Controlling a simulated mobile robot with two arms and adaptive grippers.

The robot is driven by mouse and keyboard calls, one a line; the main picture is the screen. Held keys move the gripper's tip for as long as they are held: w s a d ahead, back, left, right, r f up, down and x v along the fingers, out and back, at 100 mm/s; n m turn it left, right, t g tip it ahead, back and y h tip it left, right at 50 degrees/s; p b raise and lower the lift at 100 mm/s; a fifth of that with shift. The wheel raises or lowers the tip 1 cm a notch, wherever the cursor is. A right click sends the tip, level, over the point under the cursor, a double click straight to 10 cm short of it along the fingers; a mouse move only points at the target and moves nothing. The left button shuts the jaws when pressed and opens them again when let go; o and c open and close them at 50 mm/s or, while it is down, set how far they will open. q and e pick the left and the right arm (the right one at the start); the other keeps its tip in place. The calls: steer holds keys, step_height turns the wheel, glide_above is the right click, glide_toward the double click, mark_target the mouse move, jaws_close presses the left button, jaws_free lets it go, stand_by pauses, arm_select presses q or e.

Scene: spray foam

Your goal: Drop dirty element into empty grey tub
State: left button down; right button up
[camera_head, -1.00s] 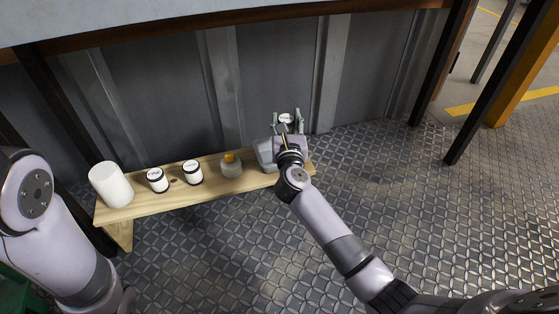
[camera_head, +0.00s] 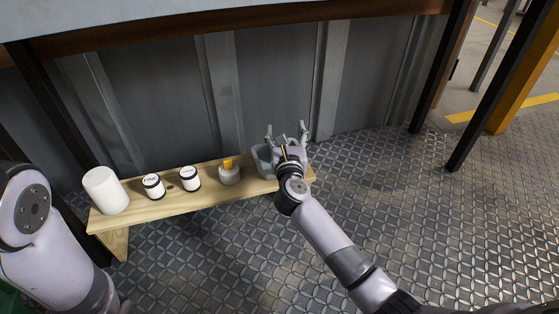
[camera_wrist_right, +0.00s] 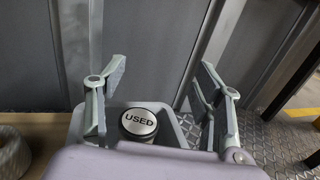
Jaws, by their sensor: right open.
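The dirty element (camera_wrist_right: 139,124) is a dark canister with a round pale top marked "USED". In the right wrist view it sits inside the grey tub (camera_wrist_right: 177,127), its top facing up, between and below my fingers. In the head view the tub (camera_head: 260,158) stands at the right end of a low wooden bench, partly hidden by my right wrist. My right gripper (camera_head: 287,131) is open over the tub; its spread fingers also show in the right wrist view (camera_wrist_right: 160,82). The element is hidden in the head view. Only part of my left arm shows, at the left edge.
A metal wall is close behind. The patterned floor in front is clear.

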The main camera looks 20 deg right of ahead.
steer(key=shift+r, duration=0.2)
step_height(320, 180, up, 10)
steer(key=shift+f, duration=0.2)
stand_by(0.3)
